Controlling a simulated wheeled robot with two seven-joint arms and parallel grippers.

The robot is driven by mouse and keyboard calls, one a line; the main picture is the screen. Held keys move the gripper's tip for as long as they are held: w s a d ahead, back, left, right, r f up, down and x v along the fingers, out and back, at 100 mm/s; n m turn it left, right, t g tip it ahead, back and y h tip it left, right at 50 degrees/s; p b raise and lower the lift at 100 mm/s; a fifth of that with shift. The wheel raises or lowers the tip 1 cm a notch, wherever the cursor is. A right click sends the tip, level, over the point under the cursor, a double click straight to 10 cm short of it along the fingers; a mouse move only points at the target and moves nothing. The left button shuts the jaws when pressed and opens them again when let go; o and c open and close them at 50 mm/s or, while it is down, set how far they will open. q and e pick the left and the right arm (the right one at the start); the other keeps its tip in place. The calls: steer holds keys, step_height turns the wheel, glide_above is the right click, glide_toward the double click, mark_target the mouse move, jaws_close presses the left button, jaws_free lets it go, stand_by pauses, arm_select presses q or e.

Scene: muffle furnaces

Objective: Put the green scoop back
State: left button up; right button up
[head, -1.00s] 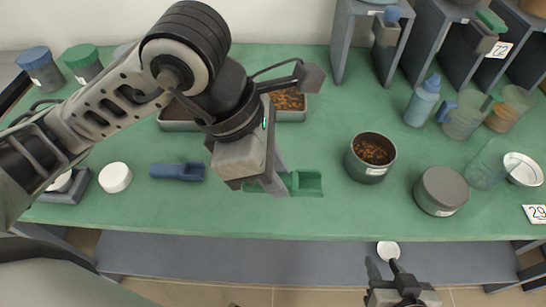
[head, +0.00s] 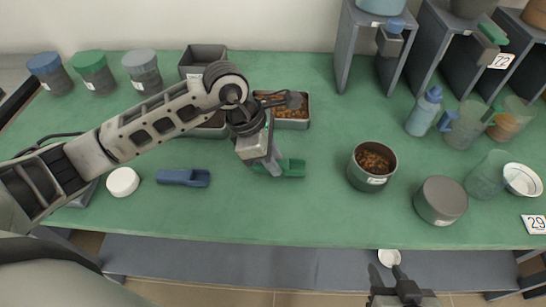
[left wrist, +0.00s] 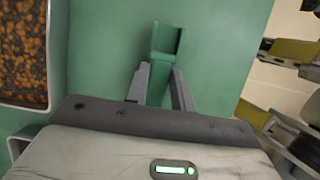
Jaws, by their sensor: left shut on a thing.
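The green scoop (head: 293,168) shows right of my left gripper (head: 272,163) in the head view, over the green tabletop. In the left wrist view the scoop's open square tray (left wrist: 168,40) points away from me, with its handle between the two fingers of my left gripper (left wrist: 160,85). The left gripper is shut on the handle. I cannot tell whether the scoop touches the table. My right gripper (head: 402,285) is at the bottom edge of the head view, below the table's front edge, away from the scoop; its fingers are unclear.
A tray of brown pellets (head: 292,120) lies just behind the scoop. A blue scoop (head: 183,177) and white lid (head: 123,182) lie left. A pellet-filled can (head: 371,178) and closed grey can (head: 440,200) stand right. Lidded jars (head: 95,75) stand back left. The front middle is clear.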

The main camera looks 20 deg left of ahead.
arm_select(q)
steer(key=shift+f, duration=0.45)
steer(key=shift+f, duration=0.1)
steer(key=o, duration=0.6)
steer(key=shift+f, duration=0.1)
steer(key=shift+c, duration=0.2)
steer(key=o, duration=0.4)
